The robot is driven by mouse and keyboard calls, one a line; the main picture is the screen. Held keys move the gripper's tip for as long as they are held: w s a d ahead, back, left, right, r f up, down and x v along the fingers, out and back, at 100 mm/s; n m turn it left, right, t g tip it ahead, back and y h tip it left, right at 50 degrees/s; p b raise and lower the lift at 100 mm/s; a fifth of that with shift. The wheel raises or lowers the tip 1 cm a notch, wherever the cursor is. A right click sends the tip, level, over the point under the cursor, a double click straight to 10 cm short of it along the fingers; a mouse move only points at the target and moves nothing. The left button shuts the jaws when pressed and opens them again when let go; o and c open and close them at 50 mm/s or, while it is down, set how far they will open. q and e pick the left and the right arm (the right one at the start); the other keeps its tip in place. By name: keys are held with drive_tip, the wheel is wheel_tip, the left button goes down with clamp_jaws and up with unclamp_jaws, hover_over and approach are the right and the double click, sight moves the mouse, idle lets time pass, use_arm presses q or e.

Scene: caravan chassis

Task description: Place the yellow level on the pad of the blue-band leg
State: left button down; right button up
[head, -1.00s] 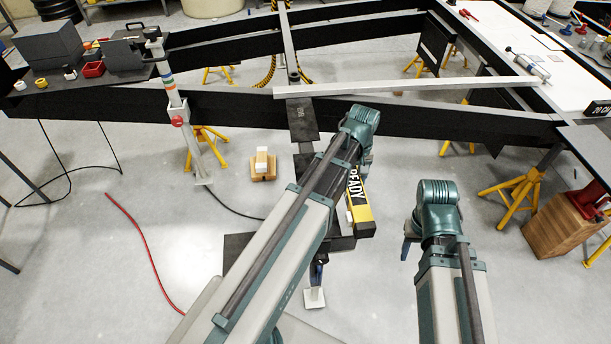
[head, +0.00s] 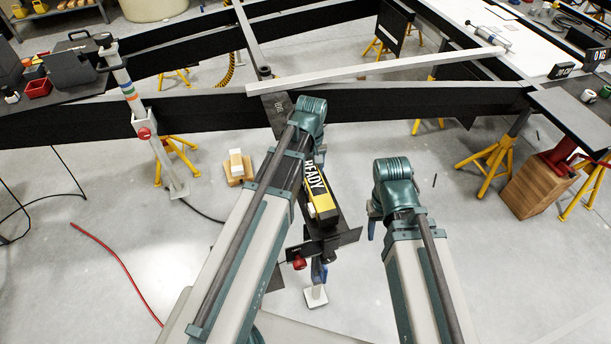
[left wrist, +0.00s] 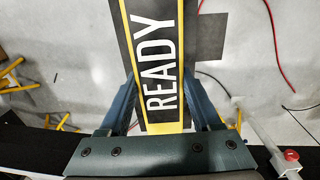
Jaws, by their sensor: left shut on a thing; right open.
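The yellow level (head: 322,196), black and yellow with READY in white, shows partly behind my left arm in the head view. My left gripper (left wrist: 162,88) is shut on it, with a blue finger at each side in the left wrist view. A pale leg (head: 158,152) with coloured bands and a red knob stands at the left, its pad (head: 181,191) low and bare.
The black chassis beam (head: 200,112) crosses the view behind my arms. A wooden block with a white top (head: 237,168) stands on the floor. Yellow stands (head: 488,170) and a wooden crate (head: 540,183) are at the right. A red hose (head: 115,268) lies on open floor.

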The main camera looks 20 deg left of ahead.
use_arm(q)
drive_tip(key=shift+d+f, duration=0.15)
drive_tip(key=shift+f, duration=0.6)
drive_tip(key=shift+r, duration=0.15)
use_arm(e)
drive_tip(key=shift+a+f, duration=0.1)
drive_tip(key=shift+f, duration=0.45)
drive_tip(key=shift+f, duration=0.1)
use_arm(q)
drive_tip(key=shift+f+b, duration=0.25)
drive_tip(key=shift+b, duration=0.1)
drive_tip(key=shift+c, duration=0.4)
unclamp_jaws()
drive_tip(key=shift+r, duration=0.1)
drive_tip(key=shift+r+p, duration=0.2)
drive_tip(key=shift+p, duration=0.1)
